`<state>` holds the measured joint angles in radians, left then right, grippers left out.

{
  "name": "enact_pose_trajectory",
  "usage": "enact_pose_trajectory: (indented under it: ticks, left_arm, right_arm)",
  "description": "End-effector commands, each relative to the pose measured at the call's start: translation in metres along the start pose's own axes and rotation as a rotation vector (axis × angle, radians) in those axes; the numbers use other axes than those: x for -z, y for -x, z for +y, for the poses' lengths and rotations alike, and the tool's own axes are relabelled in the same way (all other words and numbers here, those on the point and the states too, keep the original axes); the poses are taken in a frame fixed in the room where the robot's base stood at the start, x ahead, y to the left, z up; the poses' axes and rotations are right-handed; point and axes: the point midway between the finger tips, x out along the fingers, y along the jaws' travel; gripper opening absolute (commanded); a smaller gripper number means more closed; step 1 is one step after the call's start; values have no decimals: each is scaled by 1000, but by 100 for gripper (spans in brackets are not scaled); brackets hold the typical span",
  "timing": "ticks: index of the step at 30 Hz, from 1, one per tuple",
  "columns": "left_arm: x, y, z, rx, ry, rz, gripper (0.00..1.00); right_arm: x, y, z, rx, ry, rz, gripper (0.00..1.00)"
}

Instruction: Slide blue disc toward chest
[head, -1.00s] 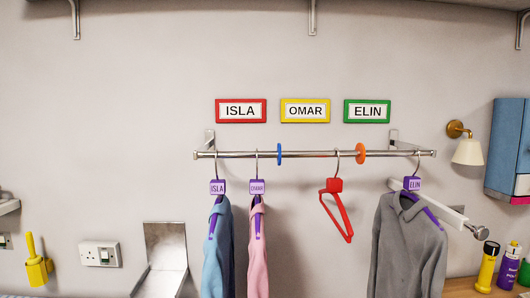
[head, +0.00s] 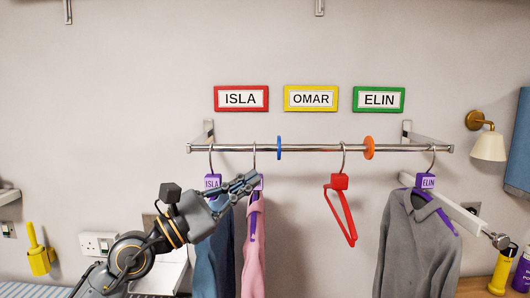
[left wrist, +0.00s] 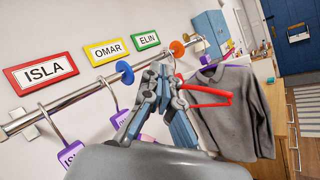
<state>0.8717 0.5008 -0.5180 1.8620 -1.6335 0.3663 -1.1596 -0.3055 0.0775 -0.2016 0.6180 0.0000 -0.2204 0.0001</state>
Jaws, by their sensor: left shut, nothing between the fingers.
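The blue disc (head: 279,148) sits around the chrome rail (head: 320,148), between the second purple hanger and the red hanger. It also shows in the left wrist view (left wrist: 125,72). My left gripper (head: 252,179) is shut and empty, below and left of the disc in the head view, in front of the second purple-tagged hanger, whose tag it partly hides. In the left wrist view the shut fingers (left wrist: 160,72) show just right of the disc; I cannot tell if they touch anything. My right gripper is not in view. I see no chest.
An orange disc (head: 369,148) is on the rail, right of the red hanger (head: 340,182). Blue (head: 212,262) and pink (head: 254,262) garments hang at left, a grey top (head: 415,250) at right. The rail between the blue disc and red hanger is clear.

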Motion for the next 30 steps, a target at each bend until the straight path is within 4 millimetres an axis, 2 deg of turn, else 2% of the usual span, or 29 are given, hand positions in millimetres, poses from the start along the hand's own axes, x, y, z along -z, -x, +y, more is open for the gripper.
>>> enact_pose_trajectory:
  ticks: [1,3,6,10,15,24,30]
  left_arm:
    - [-1,-6,8,51,-155,46,0]
    - [4,-10,17,118,-352,119,0]
    - [11,-12,34,189,-575,215,0]
    - [19,-9,53,247,-752,307,0]
    - [23,-6,64,273,-832,354,0]
    - [23,-7,63,273,-830,354,0]
    - [28,-24,63,274,-825,352,0]
  right_arm:
    - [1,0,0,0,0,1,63]
    - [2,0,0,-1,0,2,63]
    - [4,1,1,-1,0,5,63]
    - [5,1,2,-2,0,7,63]
    - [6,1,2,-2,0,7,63]
    - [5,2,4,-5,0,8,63]
    - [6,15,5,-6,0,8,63]
